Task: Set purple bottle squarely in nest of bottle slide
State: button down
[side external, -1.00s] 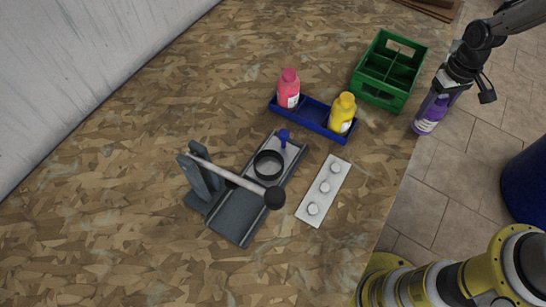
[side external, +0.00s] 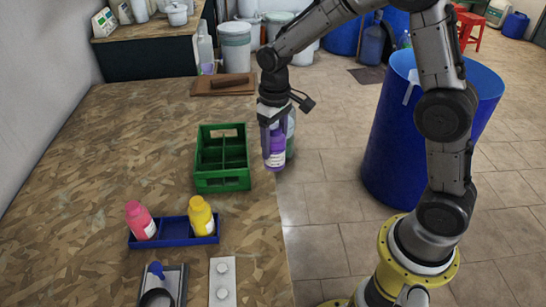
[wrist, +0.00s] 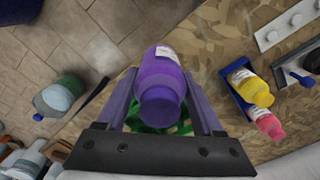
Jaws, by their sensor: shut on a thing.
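The purple bottle (side external: 276,152) hangs upright in my gripper (side external: 274,128), just beyond the table's right edge, right of the green crate. In the wrist view the bottle (wrist: 160,75) sits between both fingers, which are shut on it. The grey bottle slide (side external: 176,282) is at the bottom of the side view, cut off by the frame. Its black ring nest (side external: 158,297) is partly visible, with a blue knob (side external: 155,269) behind it. The slide (wrist: 302,76) also shows at the wrist view's right edge. The bottle is well away from the nest.
The green crate (side external: 222,183) stands close left of the bottle. A blue tray (side external: 176,241) holds a pink bottle (side external: 139,218) and a yellow bottle (side external: 201,214). A white strip with round knobs (side external: 223,293) lies right of the slide. A blue drum (side external: 400,150) stands on the floor.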

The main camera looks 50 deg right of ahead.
notch_tip(320, 180, up, 2)
jog(key=shift+w+a+r, duration=0.25)
jog(key=shift+a+r, duration=0.1)
jog(key=shift+a, duration=0.1)
jog(key=shift+w+a, duration=0.2)
jog(key=shift+a, duration=0.1)
jog(key=w+a+n, duration=0.3)
jog(key=a+n, duration=0.1)
jog(key=a, duration=2.4)
jog(key=s+a+n, duration=0.2)
jog(key=s+a, duration=0.4)
jog(key=a, duration=0.6)
notch_tip(320, 180, down, 8)
jog(key=shift+w+a+f, duration=0.15)
jog(key=shift+w+f, duration=0.05)
jog(key=shift+f, duration=0.05)
jog(key=shift+f, duration=0.9)
jog(key=shift+f, duration=0.85)
